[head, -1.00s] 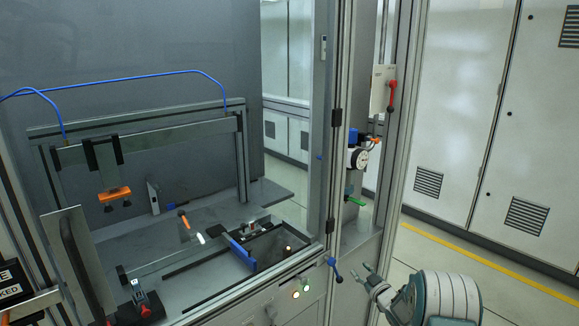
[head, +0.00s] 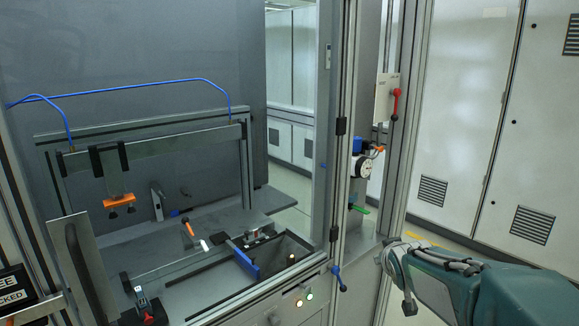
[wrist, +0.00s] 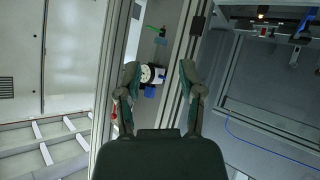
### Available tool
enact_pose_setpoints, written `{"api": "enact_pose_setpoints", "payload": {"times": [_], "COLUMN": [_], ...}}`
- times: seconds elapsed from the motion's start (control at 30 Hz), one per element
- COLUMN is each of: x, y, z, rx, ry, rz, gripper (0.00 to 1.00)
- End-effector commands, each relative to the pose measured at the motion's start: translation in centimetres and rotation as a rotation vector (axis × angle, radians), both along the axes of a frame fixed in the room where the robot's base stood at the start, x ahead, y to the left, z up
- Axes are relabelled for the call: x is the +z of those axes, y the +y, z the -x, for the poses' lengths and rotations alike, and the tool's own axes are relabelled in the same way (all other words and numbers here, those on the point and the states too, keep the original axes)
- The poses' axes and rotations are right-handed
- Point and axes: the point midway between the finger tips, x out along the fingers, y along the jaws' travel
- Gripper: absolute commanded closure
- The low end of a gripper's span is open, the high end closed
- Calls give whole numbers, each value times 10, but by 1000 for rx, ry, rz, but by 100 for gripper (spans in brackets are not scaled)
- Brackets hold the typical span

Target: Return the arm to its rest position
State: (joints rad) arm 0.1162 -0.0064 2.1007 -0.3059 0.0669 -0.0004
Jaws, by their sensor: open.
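My arm (head: 450,280) reaches in from the lower right of the head view, beside the cell's front corner. I cannot make out my fingertips in that view. In the wrist view my gripper (wrist: 159,76) is open, its two dark fingers spread apart with nothing between them. Behind the fingers, at a distance, are the cell's frame post (wrist: 178,100) and a round white gauge (wrist: 147,74). That gauge also shows on the post in the head view (head: 362,167).
Left of my arm is the cell, with a red-handled switch (head: 396,102) and a blue-handled lever (head: 338,278) at its corner. Inside are an orange-ended tool (head: 119,201) and a sunken bin with a blue edge (head: 243,260). Tall white cabinets (head: 465,110) stand at right.

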Motion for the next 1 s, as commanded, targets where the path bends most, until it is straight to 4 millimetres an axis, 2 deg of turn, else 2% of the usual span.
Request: {"api": "enact_pose_setpoints", "payload": {"times": [0.03, 0.23, 0.4, 0.6, 0.7, 0.8, 1.0], "x": [8, 16, 12, -2, -9, -13, -15], "y": [5, 20, 36, 54, 60, 64, 65], "z": [20, 99, 168, 246, 273, 287, 291], "rx": [-15, -69, -96, -105, -104, -102, -102], "ry": [22, 146, 255, 386, 436, 463, 473], "rz": [-13, -77, -138, -210, -235, -247, -251], "gripper": [50, 50, 50, 50, 50, 50, 50]}}
